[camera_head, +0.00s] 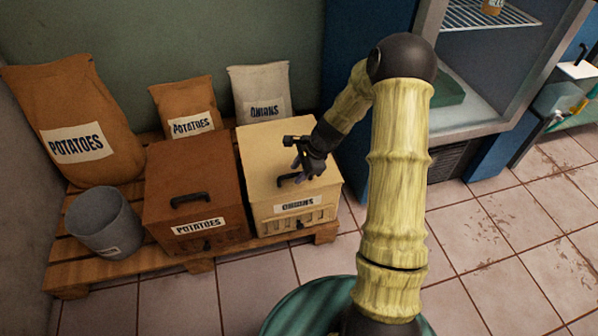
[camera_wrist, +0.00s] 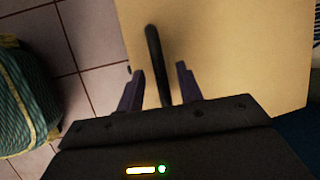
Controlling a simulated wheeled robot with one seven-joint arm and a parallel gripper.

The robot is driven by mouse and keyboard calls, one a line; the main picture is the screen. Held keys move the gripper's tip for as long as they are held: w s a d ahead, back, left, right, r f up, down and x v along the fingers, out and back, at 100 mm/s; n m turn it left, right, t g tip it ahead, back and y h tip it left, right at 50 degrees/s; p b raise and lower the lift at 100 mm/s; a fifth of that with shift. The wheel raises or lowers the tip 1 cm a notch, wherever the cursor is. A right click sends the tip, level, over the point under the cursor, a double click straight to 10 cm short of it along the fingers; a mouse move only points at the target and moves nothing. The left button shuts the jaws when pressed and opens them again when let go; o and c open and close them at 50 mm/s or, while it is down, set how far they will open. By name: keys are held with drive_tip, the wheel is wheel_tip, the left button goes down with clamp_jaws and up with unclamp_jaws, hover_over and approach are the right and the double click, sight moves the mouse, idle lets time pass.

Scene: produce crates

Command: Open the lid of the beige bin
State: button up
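The beige bin (camera_head: 262,158) is labelled ONIONS and stands on a wooden pallet. Its lid looks shut. A black bar handle (camera_head: 286,178) is on the lid near the front edge. My gripper (camera_head: 298,172) is above the lid at the handle, partly hiding it. In the wrist view the dark handle (camera_wrist: 153,55) runs between the two purple fingers of my gripper (camera_wrist: 158,75). The fingers are apart, with a gap on each side of the handle. The bare lid (camera_wrist: 230,50) fills the right of that view.
A brown bin (camera_head: 165,175) labelled POTATOES stands close on the left, with a grey bucket (camera_head: 103,222) beyond it. Sacks (camera_head: 262,88) stand behind. An open refrigerator (camera_head: 425,60) is at the right. Tiled floor (camera_head: 490,240) is clear at the lower right.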

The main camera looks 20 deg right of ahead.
clamp_jaws()
drive_tip(key=shift+r, duration=0.15)
